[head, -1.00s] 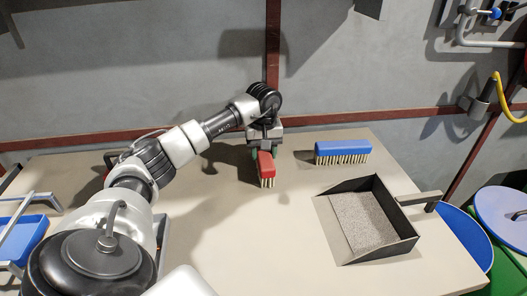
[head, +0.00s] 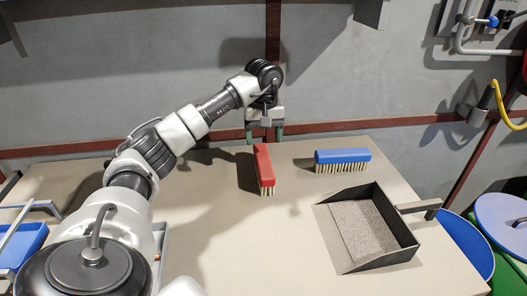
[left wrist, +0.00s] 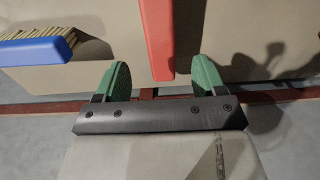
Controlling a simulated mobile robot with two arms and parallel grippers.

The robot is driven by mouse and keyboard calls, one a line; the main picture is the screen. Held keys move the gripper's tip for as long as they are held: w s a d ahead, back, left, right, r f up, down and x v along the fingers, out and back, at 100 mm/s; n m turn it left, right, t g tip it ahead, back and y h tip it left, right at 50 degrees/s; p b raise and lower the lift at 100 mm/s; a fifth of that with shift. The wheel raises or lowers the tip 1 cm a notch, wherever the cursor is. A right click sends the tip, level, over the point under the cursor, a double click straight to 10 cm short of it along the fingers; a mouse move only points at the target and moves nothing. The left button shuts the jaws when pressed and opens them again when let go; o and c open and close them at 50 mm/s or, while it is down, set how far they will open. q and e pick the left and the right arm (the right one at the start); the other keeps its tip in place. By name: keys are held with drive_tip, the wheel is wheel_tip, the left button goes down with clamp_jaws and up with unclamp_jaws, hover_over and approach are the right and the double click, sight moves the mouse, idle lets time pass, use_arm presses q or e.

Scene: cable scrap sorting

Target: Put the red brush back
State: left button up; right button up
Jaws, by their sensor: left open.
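The red brush (head: 264,168) lies on the table, bristles down, left of the blue brush. In the left wrist view its red back (left wrist: 157,40) shows between and beyond my fingertips. My left gripper (head: 265,132) is open and empty, raised above the far end of the red brush and clear of it. Its two green fingers also show apart in the left wrist view (left wrist: 161,80). My right gripper is not in view.
A blue brush (head: 342,160) lies to the right. A black dustpan (head: 408,238) with grey granules sits at the front right of the table (head: 240,245). Blue trays (head: 22,243) stand at the left, round bins (head: 503,218) at the right. The table's middle is clear.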

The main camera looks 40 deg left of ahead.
sight(263, 159)
use_arm(q)
wheel_tip(263, 159, up, 4)
idle(1.0)
idle(0.7)
